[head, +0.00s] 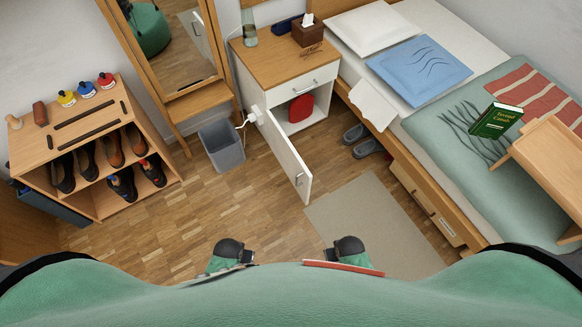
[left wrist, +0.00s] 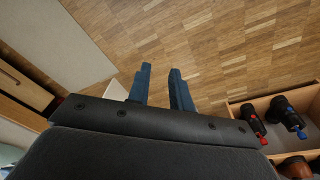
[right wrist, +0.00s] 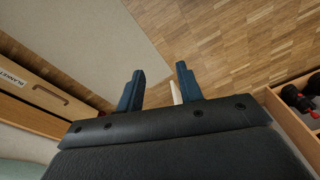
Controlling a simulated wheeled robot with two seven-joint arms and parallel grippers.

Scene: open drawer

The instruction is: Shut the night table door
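The night table (head: 272,62) has a wooden top, a shut drawer (head: 305,82) and a white door (head: 284,152). The door stands wide open toward me, with its metal handle (head: 300,178) near the free edge. My left gripper (head: 231,249) and right gripper (head: 347,247) are apart from the door, nearer to me, either side of its free end. Both are open and empty in the wrist views, left (left wrist: 160,70) and right (right wrist: 160,70). A pale sliver, probably the door, shows behind the right fingers.
A red object (head: 300,107) is in the open compartment. A grey bin (head: 221,145) stands left of the door. Slippers (head: 362,140) and the bed (head: 440,190) are to the right. A shoe rack (head: 95,160) stands left. A rug (head: 370,220) lies on the clear floor.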

